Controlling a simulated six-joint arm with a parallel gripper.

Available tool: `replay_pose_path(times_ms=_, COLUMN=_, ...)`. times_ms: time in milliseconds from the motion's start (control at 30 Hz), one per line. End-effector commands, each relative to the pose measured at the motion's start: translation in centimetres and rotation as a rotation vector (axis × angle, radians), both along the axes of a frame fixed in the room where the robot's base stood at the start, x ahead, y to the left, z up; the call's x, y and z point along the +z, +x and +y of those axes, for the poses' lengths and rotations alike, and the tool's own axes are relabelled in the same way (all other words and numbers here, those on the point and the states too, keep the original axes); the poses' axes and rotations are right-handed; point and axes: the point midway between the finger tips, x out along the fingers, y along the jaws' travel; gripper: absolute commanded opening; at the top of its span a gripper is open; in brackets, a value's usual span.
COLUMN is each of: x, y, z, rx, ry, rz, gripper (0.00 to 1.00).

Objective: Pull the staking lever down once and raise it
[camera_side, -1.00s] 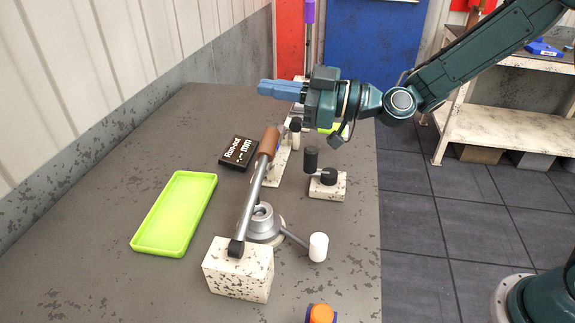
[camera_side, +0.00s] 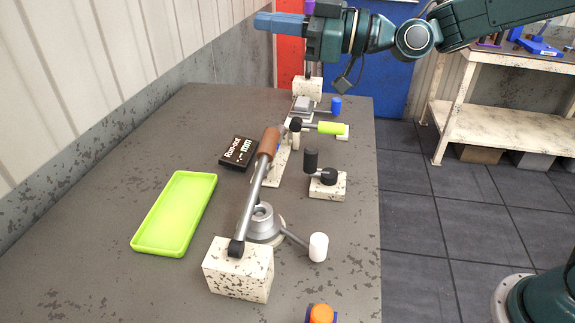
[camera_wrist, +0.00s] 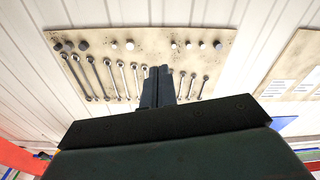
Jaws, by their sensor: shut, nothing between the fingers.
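Two levers are in the side view, and I cannot tell for certain which is the staking lever. One has a brown handle (camera_side: 269,142) on a grey rod that slants up from a speckled white block (camera_side: 237,270), beside a grey round fixture (camera_side: 264,222). The other stands upright at the back on a white block (camera_side: 307,88); its purple top and rod are mostly hidden behind my gripper. My gripper (camera_side: 257,22) is shut and empty, high above the table's back end. Its shut fingers also show in the wrist view (camera_wrist: 158,72), pointing at the wall.
A lime green tray (camera_side: 143,243) lies at left, near a black display box (camera_side: 238,152). A black-knobbed crank (camera_side: 311,160), a lime green handle (camera_side: 332,128) and a white knob (camera_side: 318,247) stand around the middle. A tool board (camera_wrist: 215,55) hangs on the wall.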

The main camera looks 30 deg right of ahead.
Motion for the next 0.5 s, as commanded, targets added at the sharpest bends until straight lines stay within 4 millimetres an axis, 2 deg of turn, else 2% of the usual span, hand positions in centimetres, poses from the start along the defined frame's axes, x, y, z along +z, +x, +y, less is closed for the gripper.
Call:
replay_pose_path(times_ms=267, x=-1.0, y=-1.0, z=-0.2, rx=-0.008, ry=-0.054, rz=0.038, gripper=0.00)
replay_pose_path(times_ms=500, x=-4.7, y=-4.5, z=-1.8, rx=-0.053, ry=-0.225, rz=0.181, gripper=0.00)
